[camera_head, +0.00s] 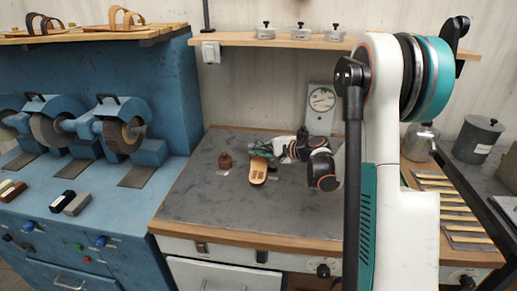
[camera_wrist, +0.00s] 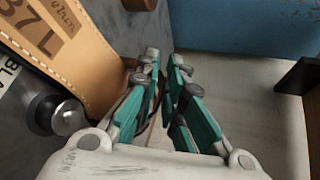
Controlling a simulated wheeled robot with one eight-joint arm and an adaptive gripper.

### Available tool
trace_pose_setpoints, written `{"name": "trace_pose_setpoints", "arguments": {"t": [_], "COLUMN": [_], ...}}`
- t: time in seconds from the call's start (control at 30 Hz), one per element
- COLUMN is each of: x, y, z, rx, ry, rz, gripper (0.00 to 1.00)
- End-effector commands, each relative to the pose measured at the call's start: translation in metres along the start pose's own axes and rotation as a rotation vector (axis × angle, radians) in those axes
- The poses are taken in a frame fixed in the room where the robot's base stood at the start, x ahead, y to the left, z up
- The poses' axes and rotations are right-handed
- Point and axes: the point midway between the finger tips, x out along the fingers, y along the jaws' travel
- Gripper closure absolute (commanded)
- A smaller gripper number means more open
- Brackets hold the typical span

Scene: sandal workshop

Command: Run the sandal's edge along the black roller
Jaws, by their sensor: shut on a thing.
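The tan sandal (camera_head: 258,171) is over the grey-topped bench in the head view, its toe end toward the front. My gripper (camera_head: 268,149) is at its far end. In the wrist view the sandal (camera_wrist: 85,60) lies along the left, marked "37L", against the left finger. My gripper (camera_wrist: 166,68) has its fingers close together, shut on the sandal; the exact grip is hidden. The blue grinding machine (camera_head: 75,175) at the left carries several wheels, including a grey wheel (camera_head: 45,131) and a brownish wheel (camera_head: 122,136). I cannot make out which roller is the black one.
A small brown pot (camera_head: 226,160) stands just left of the sandal. A dial gauge (camera_head: 321,100) stands behind my gripper. Dark and light blocks (camera_head: 76,204) lie on the machine's front ledge. The bench top (camera_head: 215,205) is clear toward the front.

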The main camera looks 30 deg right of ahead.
Motion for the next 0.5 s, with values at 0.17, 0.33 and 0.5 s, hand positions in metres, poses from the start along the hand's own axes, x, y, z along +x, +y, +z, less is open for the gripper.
{"name": "trace_pose_setpoints", "arguments": {"t": [0.17,0.33,0.5], "x": [-0.0005,-0.0013,-0.0023], "y": [0.0005,0.0021,0.0035], "z": [0.0015,0.0056,0.0098], "rx": [0.0,0.0,0.0], "ry": [0.0,0.0,0.0], "rz": [0.0,0.0,0.0], "gripper": [1.0,1.0,1.0]}}
